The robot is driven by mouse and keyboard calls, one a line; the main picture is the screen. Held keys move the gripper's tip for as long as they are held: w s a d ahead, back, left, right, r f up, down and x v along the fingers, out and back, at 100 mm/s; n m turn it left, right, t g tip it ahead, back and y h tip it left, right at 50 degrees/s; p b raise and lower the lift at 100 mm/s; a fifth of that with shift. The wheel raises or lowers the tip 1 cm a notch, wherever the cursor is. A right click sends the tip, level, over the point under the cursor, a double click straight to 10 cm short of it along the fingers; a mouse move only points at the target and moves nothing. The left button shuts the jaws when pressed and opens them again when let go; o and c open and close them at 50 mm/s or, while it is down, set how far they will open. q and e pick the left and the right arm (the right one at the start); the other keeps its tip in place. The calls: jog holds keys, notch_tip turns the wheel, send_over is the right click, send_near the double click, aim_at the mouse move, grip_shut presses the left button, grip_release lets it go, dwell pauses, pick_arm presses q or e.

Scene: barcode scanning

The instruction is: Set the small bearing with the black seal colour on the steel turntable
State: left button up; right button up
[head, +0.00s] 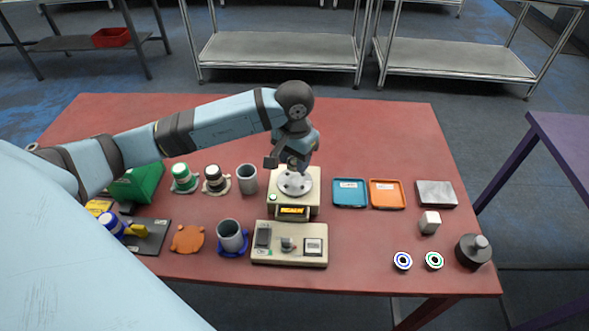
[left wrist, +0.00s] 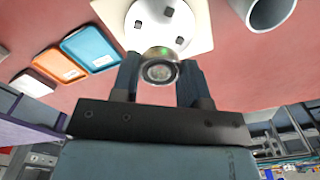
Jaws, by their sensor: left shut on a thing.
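My left gripper (head: 290,163) is shut on a small bearing (left wrist: 160,72), a metallic ring with a dark face. In the left wrist view the bearing sits between the two fingertips. The round steel turntable (head: 295,184) tops a cream device at the middle of the table. The gripper and bearing are at the turntable's far edge in the head view; whether the bearing touches it I cannot tell. The turntable also shows just beyond the bearing in the left wrist view (left wrist: 143,14). My right gripper is not in view.
Blue-sealed (head: 402,261) and green-sealed (head: 434,261) bearings lie at the front right. A blue tray (head: 349,203) and an orange tray (head: 387,205) stand right of the turntable. A control box (head: 290,259) is in front, a grey cup (head: 247,179) left. The back right of the red table is clear.

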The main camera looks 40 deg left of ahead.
aim_at(295, 181)
pick_arm(q)
notch_tip(295, 181, down, 4)
jog(key=shift+r, duration=0.2)
jog(key=shift+f, duration=0.25)
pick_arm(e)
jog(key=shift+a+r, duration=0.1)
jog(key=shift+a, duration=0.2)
pick_arm(q)
jog(key=shift+f+b, duration=0.6)
jog(key=shift+b, duration=0.15)
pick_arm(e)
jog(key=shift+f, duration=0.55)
pick_arm(q)
jog(key=o, duration=1)
jog(key=shift+c, duration=0.2)
jog(key=shift+o, duration=0.2)
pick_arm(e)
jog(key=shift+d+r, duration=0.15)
